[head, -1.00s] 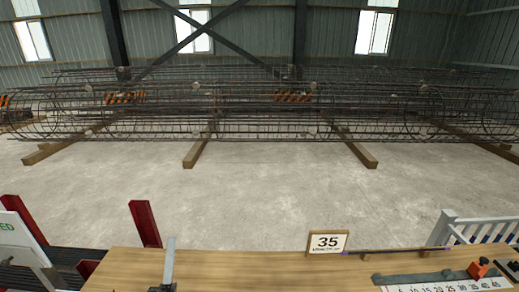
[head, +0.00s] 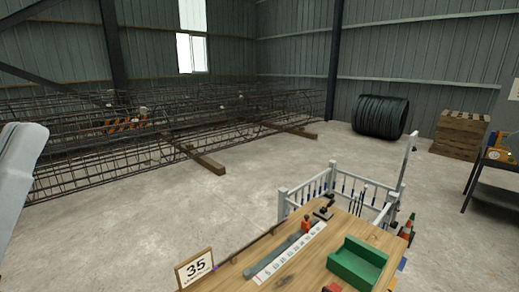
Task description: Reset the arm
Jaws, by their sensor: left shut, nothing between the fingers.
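A pale grey part of my left arm and gripper (head: 20,165) stands large and close at the left edge of the head view. Its fingers cannot be made out clearly, and nothing is seen held in it. It is in front of the left end of the rebar cage (head: 150,125) in the picture and apart from the workbench (head: 325,277). My right gripper is not in view.
The bench carries a "35" sign (head: 195,268), a white number scale (head: 290,252), an orange-red piece (head: 307,224) and a green block (head: 357,264). A white railing (head: 318,186) stands behind it. A black coil (head: 380,116) and wooden pallets (head: 460,134) stand at the back right. Open concrete floor lies between.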

